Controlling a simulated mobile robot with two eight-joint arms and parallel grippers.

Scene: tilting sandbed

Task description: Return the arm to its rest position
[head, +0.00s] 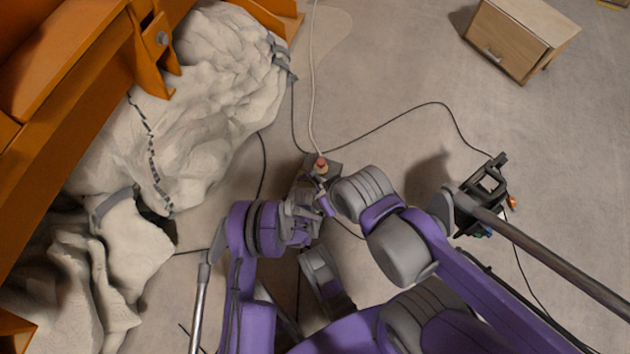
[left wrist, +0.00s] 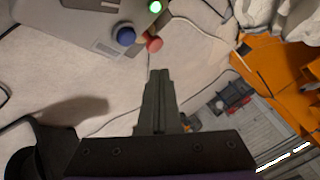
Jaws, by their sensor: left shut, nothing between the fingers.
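My left gripper is small and partly hidden by my arm links in the head view (head: 307,190). Its dark fingers show pressed together in the left wrist view (left wrist: 159,78), shut and empty. Beyond the fingertips is a grey control box (left wrist: 72,38) with a blue button (left wrist: 123,35), a red button (left wrist: 154,44) and a lit green light (left wrist: 155,7). In the head view the red button (head: 321,163) sits just above my left gripper. I cannot make out my right gripper; my right arm's purple and grey links fill the lower right.
Pale, crumpled covered bulk (head: 205,110) lies left, beside an orange frame (head: 70,75). A wooden cabinet (head: 505,48) stands upper right. A dark device (head: 487,190) with cables stands at right. Cables (head: 400,115) cross the grey floor; the upper middle floor is mostly free.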

